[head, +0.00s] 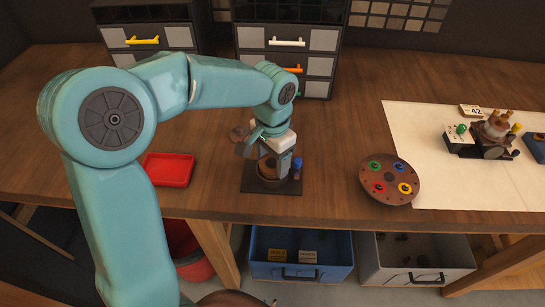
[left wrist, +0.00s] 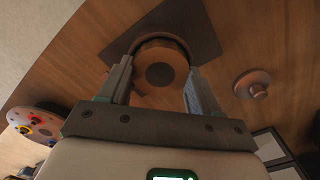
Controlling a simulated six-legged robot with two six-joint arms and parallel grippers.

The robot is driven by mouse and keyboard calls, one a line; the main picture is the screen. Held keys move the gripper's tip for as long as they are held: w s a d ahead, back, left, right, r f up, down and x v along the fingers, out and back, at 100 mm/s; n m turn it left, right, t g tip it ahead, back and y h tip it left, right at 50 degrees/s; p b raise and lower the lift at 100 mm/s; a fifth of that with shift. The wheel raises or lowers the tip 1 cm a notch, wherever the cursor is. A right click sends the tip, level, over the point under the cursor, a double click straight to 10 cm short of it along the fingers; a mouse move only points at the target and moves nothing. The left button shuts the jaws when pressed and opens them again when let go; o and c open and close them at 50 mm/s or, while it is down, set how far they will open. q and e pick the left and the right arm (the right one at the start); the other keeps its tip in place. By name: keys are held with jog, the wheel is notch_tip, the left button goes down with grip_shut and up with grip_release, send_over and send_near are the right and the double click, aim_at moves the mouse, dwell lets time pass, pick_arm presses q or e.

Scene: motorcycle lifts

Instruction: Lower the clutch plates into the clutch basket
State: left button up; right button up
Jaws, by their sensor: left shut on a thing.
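My left gripper (head: 275,163) comes down over the dark mat (head: 254,189) and is shut on the clutch plates (left wrist: 160,75), a brown round stack with a darker round centre. In the left wrist view the plates sit between the two fingers (left wrist: 158,85). The clutch basket (head: 268,184), a dark round cup, stands on the mat directly below the gripper. Its rim shows behind the plates in the left wrist view (left wrist: 160,42). The fingers hide part of it, so I cannot tell how far the plates are inside the basket. My right gripper is not in view.
A brown flanged part (left wrist: 252,86) lies beside the mat. A small blue item (head: 297,165) stands at the mat's right. A red tray (head: 169,170) is to the left. A round brown plate with coloured rings (head: 389,181) is to the right. Drawer cabinets (head: 287,60) stand behind.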

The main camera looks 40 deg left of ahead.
pick_arm(q)
jog(key=shift+f, duration=0.1)
jog(key=o, duration=1.3)
jog(key=shift+o, duration=0.2)
notch_tip(320, 180, up, 16)
jog(key=p, duration=0.1)
jog(key=shift+r, duration=0.2)
